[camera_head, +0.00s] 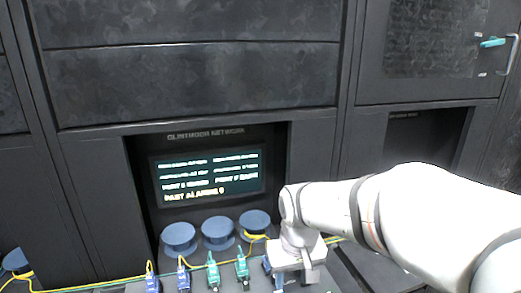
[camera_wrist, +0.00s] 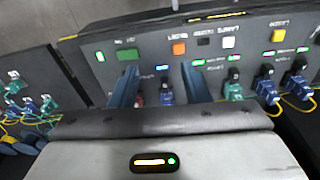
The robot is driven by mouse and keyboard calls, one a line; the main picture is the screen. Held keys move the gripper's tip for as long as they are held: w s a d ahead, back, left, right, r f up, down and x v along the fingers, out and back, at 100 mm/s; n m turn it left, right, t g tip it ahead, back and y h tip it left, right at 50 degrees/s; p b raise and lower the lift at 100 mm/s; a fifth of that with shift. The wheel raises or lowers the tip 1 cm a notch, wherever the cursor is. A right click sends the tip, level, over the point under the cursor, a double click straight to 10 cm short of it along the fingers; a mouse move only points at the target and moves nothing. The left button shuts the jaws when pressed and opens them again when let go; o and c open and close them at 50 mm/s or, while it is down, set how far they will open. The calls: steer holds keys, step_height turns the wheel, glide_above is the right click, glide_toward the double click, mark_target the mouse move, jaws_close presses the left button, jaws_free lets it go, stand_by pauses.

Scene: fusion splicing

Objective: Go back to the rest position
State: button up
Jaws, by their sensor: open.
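My gripper (camera_head: 292,272) is at the lower middle of the head view, low over the front edge of the equipment, with my white arm reaching in from the right. In the wrist view my gripper (camera_wrist: 159,72) shows two blue fingers spread apart. A blue connector (camera_wrist: 166,92) stands on the panel and shows in the gap between the fingers, with a small red part beside the left finger. I cannot tell whether the fingers touch anything. Nothing is seen held.
A dark panel (camera_wrist: 205,57) bears green, orange, white and yellow buttons. Plugged teal (camera_wrist: 232,90) and blue (camera_wrist: 265,90) connectors stand to the right. The head view shows a screen (camera_head: 210,176), blue spools (camera_head: 217,233), yellow cables and a teal-handled cabinet door (camera_head: 430,40).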

steer(key=s+d+r+m+t, duration=0.2)
steer(key=s+d+r, duration=0.1)
steer(key=s+d, duration=0.5)
steer(key=shift+s+r, duration=0.35)
steer(key=shift+s, duration=0.5)
steer(key=shift+c, duration=0.7)
steer(key=shift+a, duration=0.1)
